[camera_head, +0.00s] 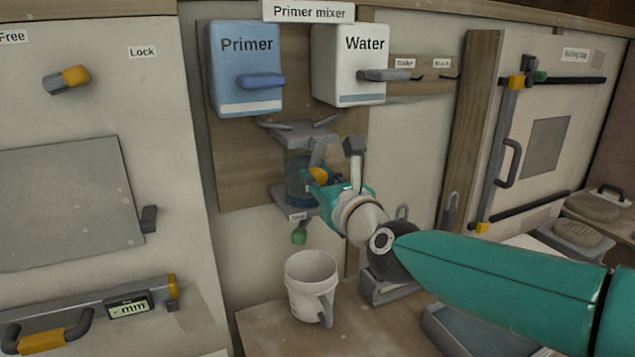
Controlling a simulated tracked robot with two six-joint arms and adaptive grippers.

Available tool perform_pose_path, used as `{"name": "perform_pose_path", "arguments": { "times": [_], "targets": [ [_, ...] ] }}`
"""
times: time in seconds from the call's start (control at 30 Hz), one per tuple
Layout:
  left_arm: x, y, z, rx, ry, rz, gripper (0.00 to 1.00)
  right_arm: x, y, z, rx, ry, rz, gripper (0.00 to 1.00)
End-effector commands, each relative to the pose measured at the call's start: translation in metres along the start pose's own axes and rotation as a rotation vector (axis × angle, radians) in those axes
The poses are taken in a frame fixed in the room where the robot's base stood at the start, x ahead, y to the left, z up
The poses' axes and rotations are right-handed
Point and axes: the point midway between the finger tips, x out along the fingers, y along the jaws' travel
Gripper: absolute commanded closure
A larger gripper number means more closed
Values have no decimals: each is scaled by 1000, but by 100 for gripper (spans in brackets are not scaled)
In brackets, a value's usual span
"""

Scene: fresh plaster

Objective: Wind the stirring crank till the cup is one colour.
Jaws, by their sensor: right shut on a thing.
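The mixing cup (297,188) is a dark, bluish see-through vessel on the wooden board under the primer mixer. My right arm covers part of it, and I cannot tell whether its contents are one colour. The stirring crank's orange knob (318,174) shows beside the cup. My right gripper (317,184) is at this knob and shut on it; its fingertips are small and partly hidden. A blue Primer tank (246,60) and a white Water tank (340,60), each with a lever, hang above. My left gripper is not in view.
A white mug (306,275) stands on the wooden bench below the cup. A green knob (299,233) hangs above it. A grey holder (384,286) and tray (470,330) lie right of the mug. A level with a digital display (128,305) is at lower left.

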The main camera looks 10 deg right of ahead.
Motion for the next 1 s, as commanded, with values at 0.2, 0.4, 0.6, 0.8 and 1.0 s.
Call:
{"name": "perform_pose_path", "arguments": {
  "times": [0.2,0.4,0.6,0.8,1.0],
  "targets": [
    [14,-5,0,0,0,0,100,0,-8,-4,-136,-3,-1,100],
    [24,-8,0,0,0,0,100,0,-17,-4,-313,-2,-1,100],
    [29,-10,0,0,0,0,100,0,-27,-1,-505,-1,-2,100],
    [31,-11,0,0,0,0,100,0,-36,3,-695,0,-1,100],
    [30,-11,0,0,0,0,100,0,-44,9,-885,1,-1,100]
  ]
}}
